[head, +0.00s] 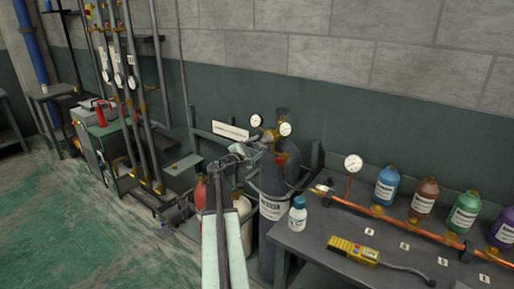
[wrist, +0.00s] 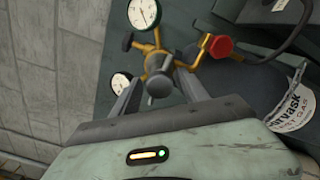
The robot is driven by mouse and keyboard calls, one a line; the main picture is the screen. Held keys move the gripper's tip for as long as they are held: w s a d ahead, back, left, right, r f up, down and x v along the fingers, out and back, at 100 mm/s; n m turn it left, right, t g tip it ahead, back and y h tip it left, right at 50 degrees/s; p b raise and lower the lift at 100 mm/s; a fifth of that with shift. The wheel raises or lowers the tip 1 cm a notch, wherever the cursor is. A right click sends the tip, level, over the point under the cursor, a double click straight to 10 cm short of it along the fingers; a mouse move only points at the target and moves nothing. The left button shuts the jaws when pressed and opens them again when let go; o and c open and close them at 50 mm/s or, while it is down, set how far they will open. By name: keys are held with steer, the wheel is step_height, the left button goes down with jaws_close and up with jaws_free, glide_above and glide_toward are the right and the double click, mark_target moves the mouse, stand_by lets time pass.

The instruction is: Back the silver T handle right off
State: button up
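I cannot tell how deep the fingertips reach. In the head view my gripper (head: 243,150) is at the regulator (head: 270,134) on top of the dark gas cylinder (head: 274,215), and the handle cannot be made out clearly there.
Two gauges flank the regulator, one white-faced gauge (wrist: 144,13) close by. A red valve knob (wrist: 220,46) sits to its right. A dark bench (head: 330,245) with several bottles, a copper pipe and a yellow detector (head: 353,251) stands at right. Pipes (head: 125,90) stand at left.

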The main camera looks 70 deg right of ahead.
steer(key=v, duration=0.7)
steer(key=shift+a, duration=0.35)
steer(key=shift+w, duration=0.1)
